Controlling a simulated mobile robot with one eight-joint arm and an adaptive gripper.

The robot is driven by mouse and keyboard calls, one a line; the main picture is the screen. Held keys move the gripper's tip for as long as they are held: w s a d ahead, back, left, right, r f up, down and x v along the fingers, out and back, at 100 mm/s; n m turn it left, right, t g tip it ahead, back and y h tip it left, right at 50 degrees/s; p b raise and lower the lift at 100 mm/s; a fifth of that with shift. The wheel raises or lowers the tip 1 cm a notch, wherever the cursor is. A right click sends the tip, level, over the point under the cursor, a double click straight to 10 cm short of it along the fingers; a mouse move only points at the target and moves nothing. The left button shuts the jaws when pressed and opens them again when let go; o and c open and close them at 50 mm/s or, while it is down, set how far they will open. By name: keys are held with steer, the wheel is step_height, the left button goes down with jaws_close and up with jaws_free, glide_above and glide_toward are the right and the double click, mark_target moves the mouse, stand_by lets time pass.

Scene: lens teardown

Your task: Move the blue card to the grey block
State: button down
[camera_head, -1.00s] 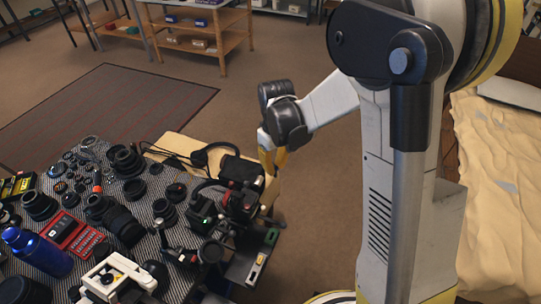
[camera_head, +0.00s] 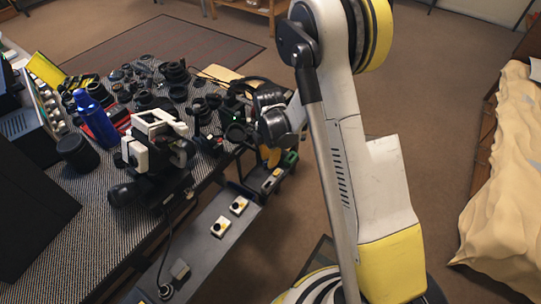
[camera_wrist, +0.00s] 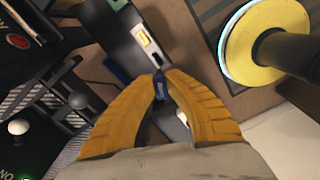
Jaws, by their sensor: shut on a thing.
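My gripper (camera_wrist: 161,82) shows in the wrist view as two yellow fingers shut on a small blue piece (camera_wrist: 161,88), most likely the blue card. Only a narrow part of it shows between the fingertips. In the head view, my gripper (camera_head: 270,155) is by the right edge of the table, partly hidden behind my wrist, and the card cannot be seen there. I cannot pick out the grey block for sure in either view.
The patterned table (camera_head: 60,240) is crowded with lenses, a blue bottle (camera_head: 97,122) and a white-and-black device (camera_head: 160,135). A lower grey shelf (camera_head: 205,260) along its right side holds small white switch boxes (camera_head: 221,226).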

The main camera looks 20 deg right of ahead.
mark_target(269, 181)
steer(key=shift+w+f+n+b, duration=0.2)
steer(key=shift+f+n+b, duration=0.85)
steer(key=shift+f, duration=1.25)
steer(key=shift+w+f+n+b, duration=0.15)
steer(key=shift+f+n+b, duration=0.5)
steer(key=shift+f+n, duration=1.2)
steer(key=shift+f+m, duration=0.5)
steer(key=shift+f, duration=0.75)
steer(key=shift+d+f, duration=0.1)
steer(key=shift+f, duration=0.05)
steer(key=shift+f, duration=0.55)
steer(key=shift+f, duration=0.2)
steer(key=shift+f, duration=0.4)
steer(key=shift+f, duration=0.4)
